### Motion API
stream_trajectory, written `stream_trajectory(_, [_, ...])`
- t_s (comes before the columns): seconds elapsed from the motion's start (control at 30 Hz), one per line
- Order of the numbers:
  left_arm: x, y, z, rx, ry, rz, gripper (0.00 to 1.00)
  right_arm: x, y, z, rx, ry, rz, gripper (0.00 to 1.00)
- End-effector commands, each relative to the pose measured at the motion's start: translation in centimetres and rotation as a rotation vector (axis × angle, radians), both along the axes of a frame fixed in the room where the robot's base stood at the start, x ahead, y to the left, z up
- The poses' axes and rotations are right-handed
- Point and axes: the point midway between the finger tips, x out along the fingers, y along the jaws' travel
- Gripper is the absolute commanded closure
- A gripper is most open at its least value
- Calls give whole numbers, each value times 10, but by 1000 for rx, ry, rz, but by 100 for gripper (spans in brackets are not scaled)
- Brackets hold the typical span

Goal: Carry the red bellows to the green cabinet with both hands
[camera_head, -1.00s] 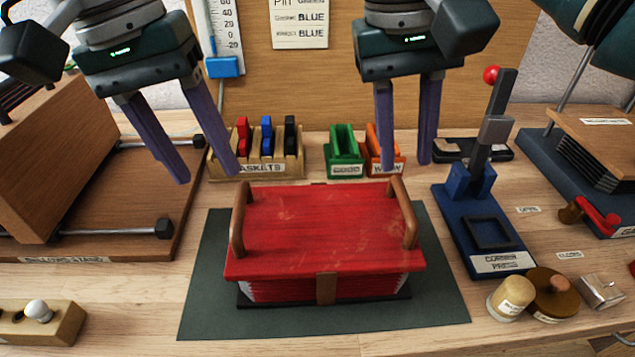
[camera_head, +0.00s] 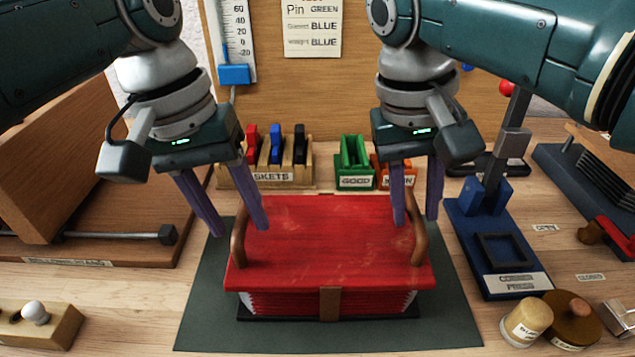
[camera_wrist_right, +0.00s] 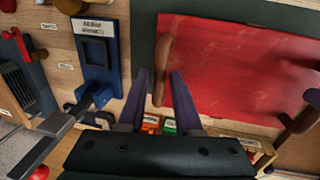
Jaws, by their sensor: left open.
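The red bellows (camera_head: 330,240) lies flat and closed on a dark green mat (camera_head: 205,310). It has a brown arched handle at each end, the left handle (camera_head: 238,245) and the right handle (camera_head: 419,243). My left gripper (camera_head: 243,231) is open, its fingertips on either side of the left handle's top. My right gripper (camera_head: 416,220) is open above the right handle. In the right wrist view, the handle (camera_wrist_right: 162,65) lies between its two fingers (camera_wrist_right: 160,72), with gaps visible. I see no green cabinet in these frames.
A wooden bellows stand (camera_head: 100,230) is at left. Behind the bellows stand a gasket rack (camera_head: 268,176), a green bin (camera_head: 354,165) and an orange bin. A blue corner press (camera_head: 490,245) and round pots (camera_head: 527,318) are at right.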

Motion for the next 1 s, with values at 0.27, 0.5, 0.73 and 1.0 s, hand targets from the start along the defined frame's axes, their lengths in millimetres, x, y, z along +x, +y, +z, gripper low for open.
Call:
stream_trajectory(0.27, [0,-4,-20,-1,0,0,47,0,-4,-21,0,0,0,67])
stream_trajectory(0.5, [0,-5,-23,-1,-2,0,47,0,-4,-23,0,-1,0,67])
stream_trajectory(0.73, [0,-5,-22,-1,-1,0,60,0,-4,-22,0,-1,0,80])
stream_trajectory(1.0, [0,-5,-22,-1,-1,0,90,0,-4,-22,0,-1,0,100])
